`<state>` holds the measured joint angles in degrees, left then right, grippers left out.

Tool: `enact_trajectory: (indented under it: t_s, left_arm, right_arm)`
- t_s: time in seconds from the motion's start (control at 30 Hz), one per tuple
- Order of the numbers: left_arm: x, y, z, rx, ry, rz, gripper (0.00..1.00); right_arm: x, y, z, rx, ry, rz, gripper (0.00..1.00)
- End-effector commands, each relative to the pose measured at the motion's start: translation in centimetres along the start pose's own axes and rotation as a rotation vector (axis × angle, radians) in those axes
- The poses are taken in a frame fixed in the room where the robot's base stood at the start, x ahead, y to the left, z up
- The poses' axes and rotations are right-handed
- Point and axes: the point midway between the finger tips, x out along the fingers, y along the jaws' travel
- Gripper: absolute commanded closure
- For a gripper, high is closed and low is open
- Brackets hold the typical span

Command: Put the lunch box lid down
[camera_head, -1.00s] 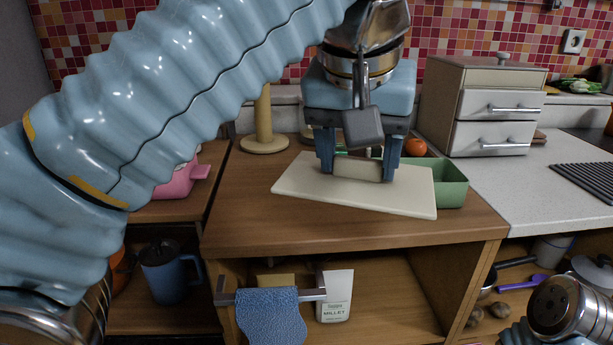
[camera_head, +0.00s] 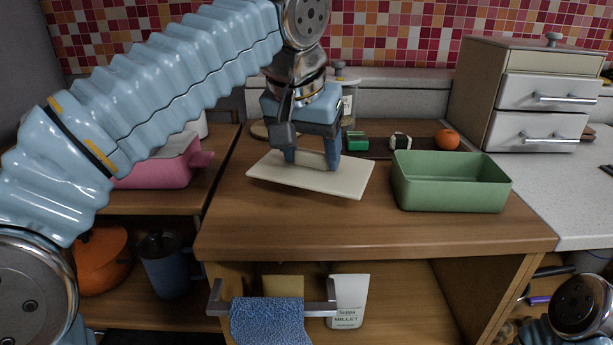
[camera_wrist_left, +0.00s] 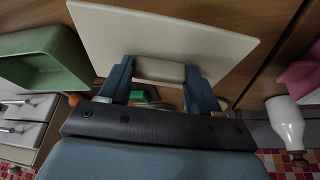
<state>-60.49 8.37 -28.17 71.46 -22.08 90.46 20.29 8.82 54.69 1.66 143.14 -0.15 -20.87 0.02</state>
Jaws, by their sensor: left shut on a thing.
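The lunch box lid (camera_head: 345,180) is a flat cream rectangle with a raised handle block. It also shows in the left wrist view (camera_wrist_left: 215,35). My left gripper (camera_head: 311,161) is shut on its handle, with one finger on each side (camera_wrist_left: 160,70). The lid is over the left part of the wooden counter, slightly tilted; I cannot tell whether any edge touches the wood. The green lunch box (camera_head: 450,196) stands open to the right of the lid, apart from it. My right gripper is out of view; only part of that arm shows at the lower right.
Behind the lid lie a small green block (camera_head: 356,140), a rice ball (camera_head: 400,141) and an orange fruit (camera_head: 447,139). A drawer unit (camera_head: 540,100) stands at the back right. A pink pot (camera_head: 165,165) is left on a lower surface. The counter front (camera_head: 350,225) is clear.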

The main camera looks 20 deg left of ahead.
Motion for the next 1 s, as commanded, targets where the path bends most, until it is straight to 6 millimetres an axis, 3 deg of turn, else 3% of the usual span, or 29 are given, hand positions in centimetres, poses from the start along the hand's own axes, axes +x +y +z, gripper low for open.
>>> enact_trajectory:
  t_s: [0.17, 0.33, 0.73, 0.77, 0.9, 1.0]
  left_arm:
    - [1.8, -1.1, 0.1, 0.000, -0.001, -0.001, 0.67]
    - [4.0, -0.9, 1.1, 0.002, 0.001, 0.001, 0.67]
    - [4.5, -0.9, 1.3, 0.001, 0.002, 0.000, 0.67]
    - [4.5, -0.9, 1.3, 0.002, 0.002, 0.000, 0.36]
    - [4.4, -0.9, 1.2, 0.002, 0.002, 0.000, 0.14]
    - [4.4, -0.9, 1.2, 0.001, 0.002, 0.000, 0.12]
  right_arm:
    - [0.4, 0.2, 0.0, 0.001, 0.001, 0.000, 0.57]
    - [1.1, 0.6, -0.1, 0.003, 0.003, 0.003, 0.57]
    - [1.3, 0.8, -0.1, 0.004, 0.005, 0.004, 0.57]
    - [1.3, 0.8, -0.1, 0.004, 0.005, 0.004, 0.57]
    - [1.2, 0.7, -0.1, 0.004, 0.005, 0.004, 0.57]
    - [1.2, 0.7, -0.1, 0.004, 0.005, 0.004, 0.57]
